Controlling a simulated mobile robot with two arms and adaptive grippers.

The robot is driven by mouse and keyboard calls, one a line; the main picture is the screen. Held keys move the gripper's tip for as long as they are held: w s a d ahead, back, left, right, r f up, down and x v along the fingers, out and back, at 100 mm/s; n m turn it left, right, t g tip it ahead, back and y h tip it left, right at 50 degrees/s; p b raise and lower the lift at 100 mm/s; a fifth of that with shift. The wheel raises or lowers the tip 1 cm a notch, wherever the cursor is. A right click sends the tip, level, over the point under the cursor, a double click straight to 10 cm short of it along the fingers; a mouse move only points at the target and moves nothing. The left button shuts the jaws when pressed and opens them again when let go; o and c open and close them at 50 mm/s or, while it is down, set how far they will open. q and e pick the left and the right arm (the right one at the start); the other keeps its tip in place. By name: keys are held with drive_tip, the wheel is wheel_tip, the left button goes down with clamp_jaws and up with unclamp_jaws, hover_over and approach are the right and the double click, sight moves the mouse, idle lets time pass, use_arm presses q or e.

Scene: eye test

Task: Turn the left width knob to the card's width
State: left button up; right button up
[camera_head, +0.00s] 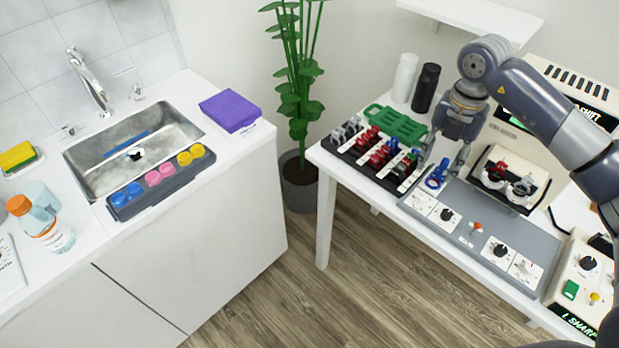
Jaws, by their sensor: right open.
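A grey console (460,205) lies along the front of the white table at right. The left width knob (447,214) looks like the black knob on a white plate near its left end. Beside it is a white card (419,203) with marks too small to read. A second black knob (501,250) and another white card (524,270) are farther right. My right gripper (446,163) points down, open, above the console's back left edge, behind and above the left knob and apart from it. A blue ring-shaped piece (436,177) is just below its fingers. My left gripper is out of view.
A rack (344,152) of red, blue and grey lens pieces and a green tray (397,127) lie left of the gripper. A red-tipped lever (477,227) stands between the knobs. A lens holder (508,180) is behind the console. The sink counter (230,180) is left, across open floor.

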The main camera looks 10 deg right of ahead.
sight(424, 197)
wheel_tip(424, 197, down, 12)
drive_tip(key=n+b, duration=0.1)
drive_tip(key=n, duration=0.2)
drive_tip(key=shift+s+r, duration=0.1)
drive_tip(key=shift+r, duration=0.1)
drive_tip(key=shift+r+m, duration=0.3)
drive_tip(key=m+p, duration=0.1)
drive_tip(key=m, duration=0.2)
drive_tip(key=shift+f+p, duration=0.15)
drive_tip(key=shift+p, duration=0.25)
drive_tip(key=m+p, duration=0.1)
drive_tip(key=m, duration=0.2)
drive_tip(key=shift+m, duration=0.3)
wheel_tip(424, 197, up, 10)
drive_tip(key=b, duration=0.2)
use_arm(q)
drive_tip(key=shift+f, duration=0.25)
use_arm(e)
drive_tip(key=s+a+r+n+t+y, duration=0.1)
drive_tip(key=a+n+y, duration=0.3)
drive_tip(key=a+y, duration=0.8)
drive_tip(key=shift+s+a+r+t, duration=0.15)
drive_tip(key=shift+a+r+t, duration=0.25)
drive_tip(key=shift+a, duration=7.5)
